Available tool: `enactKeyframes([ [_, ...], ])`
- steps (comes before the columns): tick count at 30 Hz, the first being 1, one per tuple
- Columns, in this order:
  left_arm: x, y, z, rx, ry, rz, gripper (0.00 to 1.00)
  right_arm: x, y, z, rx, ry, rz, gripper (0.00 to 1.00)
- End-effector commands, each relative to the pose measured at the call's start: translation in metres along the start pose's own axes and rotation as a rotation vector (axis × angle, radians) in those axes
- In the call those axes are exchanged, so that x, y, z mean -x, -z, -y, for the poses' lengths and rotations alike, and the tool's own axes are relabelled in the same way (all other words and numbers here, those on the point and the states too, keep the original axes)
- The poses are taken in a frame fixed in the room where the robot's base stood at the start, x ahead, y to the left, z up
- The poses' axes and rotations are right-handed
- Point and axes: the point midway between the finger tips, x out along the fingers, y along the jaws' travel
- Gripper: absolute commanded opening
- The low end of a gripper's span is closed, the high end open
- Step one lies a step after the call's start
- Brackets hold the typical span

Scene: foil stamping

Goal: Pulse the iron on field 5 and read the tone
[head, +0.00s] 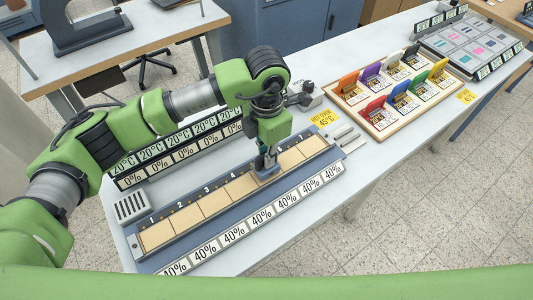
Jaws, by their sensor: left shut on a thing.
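The numbered strip (214,203) of tan fields lies in a blue-grey frame on the table; labels 1 to 4 are readable at its left. My left gripper (268,153) points down over the strip, just right of field 4 (241,187), where field 5 falls in the row. It is shut on the iron (267,170), whose blue-grey foot shows low over that field. I cannot tell whether the foot touches it. The front tags (260,215) read 40%. The back displays (181,155) read 20°C and 0%, with some hidden behind my arm. My right gripper is out of view.
A wooden tray (377,133) of coloured holders stands right of the strip, near yellow "45°C" notes (325,117). A grey device (305,98) sits behind the strip. A vented grey box (132,208) is at left. A sample board (472,48) lies farther back right.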

Motion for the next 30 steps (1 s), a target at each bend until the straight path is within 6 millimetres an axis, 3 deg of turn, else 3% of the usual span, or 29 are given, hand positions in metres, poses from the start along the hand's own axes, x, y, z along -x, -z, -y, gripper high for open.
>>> enactKeyframes([
  [30,-0.0005,-0.0002,-0.0001,0.0,-0.001,0.001,0.0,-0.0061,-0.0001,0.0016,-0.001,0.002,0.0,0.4],
])
